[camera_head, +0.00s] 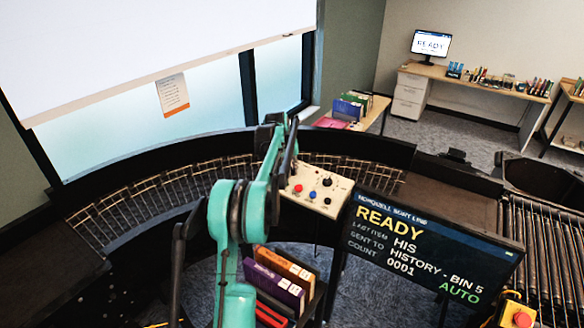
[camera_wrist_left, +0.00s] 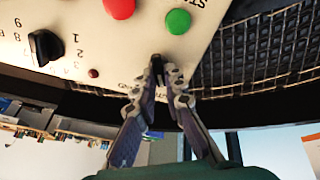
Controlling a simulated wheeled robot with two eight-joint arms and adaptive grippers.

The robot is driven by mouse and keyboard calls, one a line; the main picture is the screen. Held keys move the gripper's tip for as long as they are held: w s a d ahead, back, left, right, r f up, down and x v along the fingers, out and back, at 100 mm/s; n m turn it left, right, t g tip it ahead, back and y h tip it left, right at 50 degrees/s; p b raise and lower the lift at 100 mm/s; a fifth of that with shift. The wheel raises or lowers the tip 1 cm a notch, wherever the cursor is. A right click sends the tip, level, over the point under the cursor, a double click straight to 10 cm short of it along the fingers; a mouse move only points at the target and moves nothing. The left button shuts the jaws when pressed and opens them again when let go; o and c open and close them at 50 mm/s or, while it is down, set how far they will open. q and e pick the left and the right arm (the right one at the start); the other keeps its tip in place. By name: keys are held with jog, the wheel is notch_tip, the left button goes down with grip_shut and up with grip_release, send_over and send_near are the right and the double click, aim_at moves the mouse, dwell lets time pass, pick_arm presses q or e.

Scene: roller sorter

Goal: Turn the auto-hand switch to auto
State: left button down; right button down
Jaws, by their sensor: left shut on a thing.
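The control panel (camera_head: 325,201) is a cream box with red, blue and black controls, standing inside the curved conveyor. In the left wrist view the panel (camera_wrist_left: 213,28) fills the upper part. My left gripper (camera_head: 287,178) reaches down to the panel's left edge. In the wrist view its fingertips (camera_wrist_left: 158,68) are closed together on the small dark auto-hand switch (camera_wrist_left: 157,60) near the panel's edge. The fingers cover most of the switch and part of its lettering, so its lever position cannot be told. The display (camera_head: 430,245) reads READY, with AUTO in green. My right gripper is out of view.
Beside the switch are a green button (camera_wrist_left: 178,21), a red button (camera_wrist_left: 118,7), a black numbered knob (camera_wrist_left: 45,47) and a small dark red lamp (camera_wrist_left: 93,73). The curved conveyor (camera_head: 130,205) runs behind the panel. Bins of books (camera_head: 275,283) stand below it.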

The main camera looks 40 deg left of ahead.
pick_arm(q)
jog(key=c, duration=1.6)
grip_release()
jog(key=v, duration=1.2)
jog(key=shift+f, duration=0.1)
jog(key=s+d+f+m+b, duration=0.1)
jog(key=s+d+f+b, duration=0.3)
jog(key=d, duration=0.4)
jog(key=s+d+f+m+t+b, duration=0.1)
jog(key=s+d+f+m+b, duration=0.25)
jog(key=d, duration=0.55)
jog(key=s+d+f+n+b, duration=0.1)
jog(key=s+d+f+b, duration=0.25)
jog(key=d+b, duration=0.35)
jog(key=s+d+f+m+b, duration=0.1)
jog(key=s+d+f+b, duration=0.2)
jog(key=s+d+f, duration=0.2)
jog(key=s+d+f+m+t+b, duration=0.1)
jog(key=s+d+f+b, duration=0.3)
jog(key=f, duration=0.7)
jog(key=s+d+f+m+h+b, duration=0.1)
jog(key=s+d+f+m+b, duration=0.1)
jog(key=s+d+f, duration=0.4)
notch_tip(320, 180, down, 2)
jog(key=shift+s+f+t+b, duration=0.2)
jog(key=shift+s+t+b, duration=0.1)
jog(key=shift+s+b, duration=0.5)
